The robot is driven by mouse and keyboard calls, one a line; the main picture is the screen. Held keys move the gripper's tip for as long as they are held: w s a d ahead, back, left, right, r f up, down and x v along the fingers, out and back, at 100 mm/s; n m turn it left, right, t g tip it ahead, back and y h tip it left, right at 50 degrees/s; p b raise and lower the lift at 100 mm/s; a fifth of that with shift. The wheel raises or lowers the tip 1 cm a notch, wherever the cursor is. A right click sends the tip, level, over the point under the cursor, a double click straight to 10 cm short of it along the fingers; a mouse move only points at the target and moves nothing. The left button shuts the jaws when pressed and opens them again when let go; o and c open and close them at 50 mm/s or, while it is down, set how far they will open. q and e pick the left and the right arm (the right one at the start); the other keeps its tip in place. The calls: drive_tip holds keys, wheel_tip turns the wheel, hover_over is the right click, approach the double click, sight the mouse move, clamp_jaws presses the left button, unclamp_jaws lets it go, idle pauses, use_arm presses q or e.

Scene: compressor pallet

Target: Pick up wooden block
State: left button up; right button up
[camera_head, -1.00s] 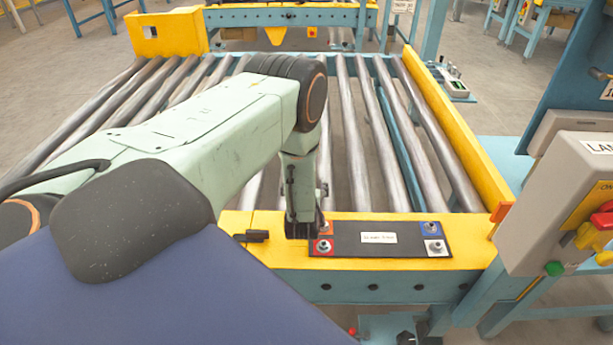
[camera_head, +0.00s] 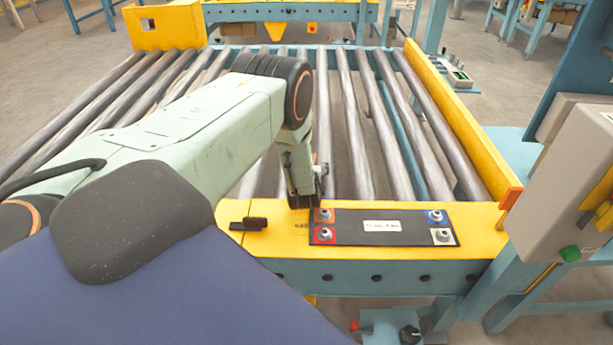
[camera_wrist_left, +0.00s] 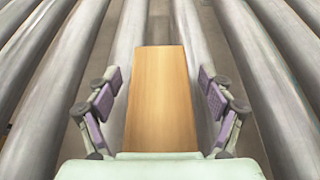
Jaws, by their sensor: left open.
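The wooden block (camera_wrist_left: 163,105) is a plain, light-brown bar in the left wrist view. It lies along the grey rollers and reaches back between the fingers of my left gripper (camera_wrist_left: 160,84). The gripper is open, with a purple pad on each side of the block and a visible gap on both sides. In the head view my left gripper (camera_head: 305,197) points down by the yellow front rail, left of the black panel. I cannot make out the block there; my left arm covers part of the rollers. My right gripper is in neither view.
The roller conveyor (camera_head: 365,140) has a yellow side rail (camera_head: 455,115) on the right. A black panel (camera_head: 380,227) with several knobs sits on the yellow front rail (camera_head: 475,215). A grey control box (camera_head: 565,185) stands at the right. The right-hand rollers are clear.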

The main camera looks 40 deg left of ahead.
use_arm(q)
drive_tip(key=c, duration=1.4)
drive_tip(key=shift+r, duration=0.1)
